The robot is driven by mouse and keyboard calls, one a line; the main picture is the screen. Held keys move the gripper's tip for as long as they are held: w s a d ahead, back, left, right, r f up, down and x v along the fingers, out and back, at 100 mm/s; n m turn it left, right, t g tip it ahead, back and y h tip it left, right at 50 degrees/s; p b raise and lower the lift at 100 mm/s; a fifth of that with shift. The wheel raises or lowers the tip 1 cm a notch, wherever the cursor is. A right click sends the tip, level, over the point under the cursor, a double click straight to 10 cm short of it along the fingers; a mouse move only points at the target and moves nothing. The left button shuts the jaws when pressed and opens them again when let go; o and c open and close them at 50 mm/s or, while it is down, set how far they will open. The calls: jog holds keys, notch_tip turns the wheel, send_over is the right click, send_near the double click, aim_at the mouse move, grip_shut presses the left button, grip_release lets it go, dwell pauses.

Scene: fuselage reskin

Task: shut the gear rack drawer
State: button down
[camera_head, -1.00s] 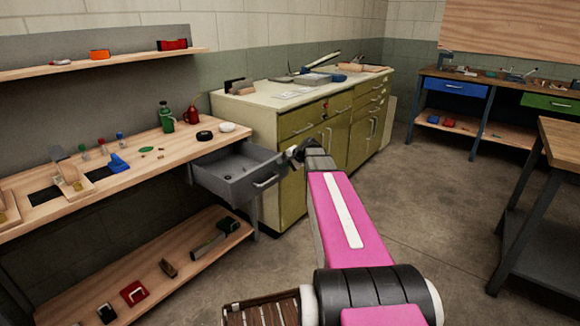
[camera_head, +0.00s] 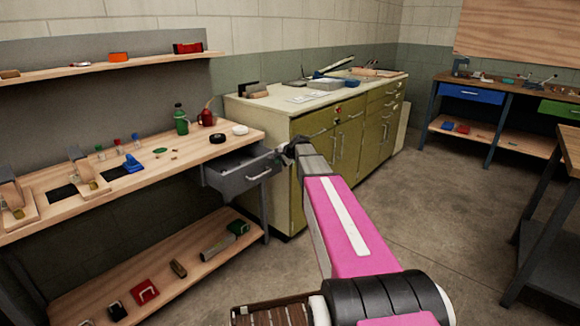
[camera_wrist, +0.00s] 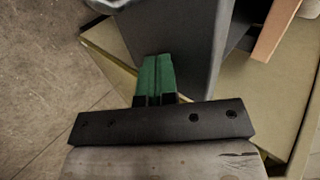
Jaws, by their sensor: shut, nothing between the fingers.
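The gear rack drawer (camera_head: 240,178) is a grey metal drawer under the right end of the left workbench. It stands partly open, with a bar handle (camera_head: 259,173) on its front. My gripper (camera_head: 283,153) is at the upper right corner of the drawer front, in front of the olive cabinet. In the wrist view its green fingers (camera_wrist: 157,62) are shut together and empty, with their tips against or very close to a dark grey panel (camera_wrist: 190,45), which looks like the drawer front. I cannot tell if they touch. Much of the drawer's inside is hidden.
The wooden workbench (camera_head: 222,147) holds bottles, a tape roll and small fittings. Its lower shelf (camera_head: 205,266) holds several tools. The olive cabinet (camera_head: 308,175) stands close to the drawer's right. The floor (camera_head: 430,215) to the right is clear.

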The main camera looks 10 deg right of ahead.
aim_at(262, 152)
jog(key=w+a, duration=0.3)
jog(key=w, duration=0.1)
jog(key=w+a, duration=0.3)
jog(key=w, duration=0.1)
jog(key=w+a, duration=0.3)
jog(key=w, duration=0.2)
jog(key=shift+a, duration=0.2)
jog(key=shift+w+a+r, duration=0.1)
jog(key=shift+w, duration=0.05)
jog(key=s+d, duration=0.2)
jog(key=s, duration=0.1)
jog(key=s+d, duration=0.1)
jog(key=shift+s+r, duration=0.25)
jog(key=shift+s, duration=0.05)
jog(key=v, duration=0.9)
jog(key=s+f+n+g+h, duration=0.2)
jog(key=s+f, duration=0.5)
jog(key=s, duration=0.7)
jog(key=s+f+n+g+h, duration=0.1)
jog(key=s+f+n+g, duration=0.2)
jog(key=s, duration=1.1)
jog(key=s+f+n+g+h, duration=0.2)
jog(key=s+f+n, duration=0.3)
jog(key=s+f, duration=0.5)
jog(key=s, duration=0.4)
jog(key=shift+d+f+n+g+h, duration=0.3)
jog(key=shift+f+n, duration=0.05)
jog(key=shift+n, duration=0.05)
